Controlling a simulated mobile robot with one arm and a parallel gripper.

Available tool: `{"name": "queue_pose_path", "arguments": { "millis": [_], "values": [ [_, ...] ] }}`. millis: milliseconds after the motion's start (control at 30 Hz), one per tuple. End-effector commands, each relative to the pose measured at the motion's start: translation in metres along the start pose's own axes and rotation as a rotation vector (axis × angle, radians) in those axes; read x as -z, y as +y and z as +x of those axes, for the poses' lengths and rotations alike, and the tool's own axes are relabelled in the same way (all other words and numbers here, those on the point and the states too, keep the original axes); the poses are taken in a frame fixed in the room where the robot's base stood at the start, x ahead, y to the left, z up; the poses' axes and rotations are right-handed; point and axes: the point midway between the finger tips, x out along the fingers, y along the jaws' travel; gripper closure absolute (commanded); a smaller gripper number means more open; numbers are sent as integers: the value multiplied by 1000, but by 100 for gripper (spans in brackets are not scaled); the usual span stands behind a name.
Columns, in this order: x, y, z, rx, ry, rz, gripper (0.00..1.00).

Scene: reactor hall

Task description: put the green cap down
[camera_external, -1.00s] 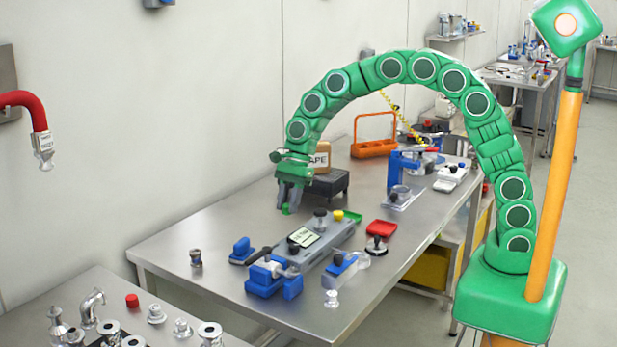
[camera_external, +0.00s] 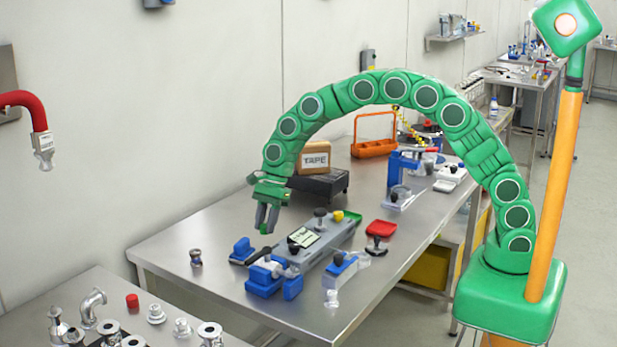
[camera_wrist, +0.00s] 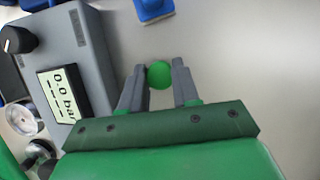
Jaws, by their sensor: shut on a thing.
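The green cap (camera_wrist: 159,74) is a small round piece between my two grey fingertips in the wrist view. My gripper (camera_external: 267,228) is shut on it and points down over the table (camera_external: 228,228), left of the grey device with a display (camera_external: 318,240). In the wrist view my gripper (camera_wrist: 158,82) is right of the device (camera_wrist: 92,55), whose display reads 0.0 bar. I cannot tell how high the cap is above the table.
Blue blocks (camera_external: 241,250) and a blue clamp (camera_external: 272,278) stand close in front of the gripper. A small metal fitting (camera_external: 196,257) stands to the left. A red tray (camera_external: 380,229) lies right of the device.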

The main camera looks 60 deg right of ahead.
Motion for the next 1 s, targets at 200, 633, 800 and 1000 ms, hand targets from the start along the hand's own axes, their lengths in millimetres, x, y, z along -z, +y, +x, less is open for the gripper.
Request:
{"name": "queue_pose_path", "arguments": {
  "millis": [200,633,800,1000],
  "values": [
    [11,1,27,-3,0,3,100],
    [13,0,32,0,0,1,100],
    [13,0,31,0,0,0,44],
    [13,0,31,0,0,1,44]
  ]
}}
